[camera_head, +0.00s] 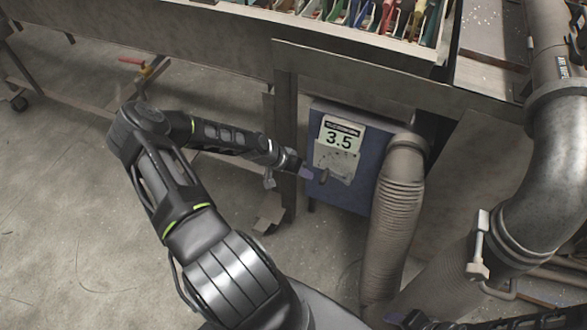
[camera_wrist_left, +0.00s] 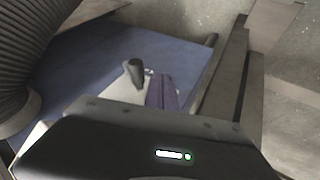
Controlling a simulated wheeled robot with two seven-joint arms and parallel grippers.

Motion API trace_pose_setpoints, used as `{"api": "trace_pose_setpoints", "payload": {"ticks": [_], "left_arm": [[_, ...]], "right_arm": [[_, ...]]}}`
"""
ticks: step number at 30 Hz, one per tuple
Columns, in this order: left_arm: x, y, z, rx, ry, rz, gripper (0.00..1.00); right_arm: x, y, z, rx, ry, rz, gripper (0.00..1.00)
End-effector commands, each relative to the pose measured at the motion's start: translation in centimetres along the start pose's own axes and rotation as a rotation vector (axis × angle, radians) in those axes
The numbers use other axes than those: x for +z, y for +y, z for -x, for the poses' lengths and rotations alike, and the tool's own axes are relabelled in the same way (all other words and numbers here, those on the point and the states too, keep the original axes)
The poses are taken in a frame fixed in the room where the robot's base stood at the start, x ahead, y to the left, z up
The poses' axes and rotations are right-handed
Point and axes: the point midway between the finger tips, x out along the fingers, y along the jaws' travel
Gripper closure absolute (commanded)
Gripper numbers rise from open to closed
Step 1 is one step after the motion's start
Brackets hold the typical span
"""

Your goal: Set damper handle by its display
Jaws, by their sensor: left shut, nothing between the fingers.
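The damper display (camera_head: 341,137) reads 3.5 on a white label on the front of a blue box (camera_head: 365,188). Below it is a light dial plate (camera_head: 345,160) with a dark handle (camera_head: 324,176) at its lower left. My left gripper (camera_head: 306,172) is shut and empty, just left of the handle. In the left wrist view the handle (camera_wrist_left: 134,73) stands up from the pale plate, beside the purple fingertips (camera_wrist_left: 164,92) of the left gripper. I cannot tell whether they touch.
A ribbed hose (camera_head: 395,215) runs down along the box's right side. A large metal pipe with a white lever (camera_head: 479,248) stands further right. The workbench edge (camera_head: 390,75) overhangs the box, with a bench leg (camera_head: 285,140) at its left. Open floor (camera_head: 60,200) lies left.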

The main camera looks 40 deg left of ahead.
Motion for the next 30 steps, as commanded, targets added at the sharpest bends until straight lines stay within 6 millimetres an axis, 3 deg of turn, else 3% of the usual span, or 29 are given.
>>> {"api": "trace_pose_setpoints", "payload": {"ticks": [4, 16, 22, 30], "left_arm": [[0.0, 1.4, -0.6, 0.0, -0.002, -0.001, 1.0], [0.0, 1.7, -0.8, -0.001, 0.0, 0.002, 1.0], [-0.5, 3.2, -0.5, 0.0, -0.001, -0.001, 1.0], [-0.3, 3.5, -0.8, 0.006, -0.003, 0.0, 1.0]], "right_arm": [[0.0, -0.1, 0.2, 0.0, 0.0, 0.0, 0.52], [0.0, -0.1, 0.2, 0.0, 0.0, 0.0, 0.52], [0.0, -0.3, 0.8, 0.0, 0.0, 0.0, 0.52], [0.0, -0.2, 0.7, 0.0, 0.0, 0.0, 0.52]]}}
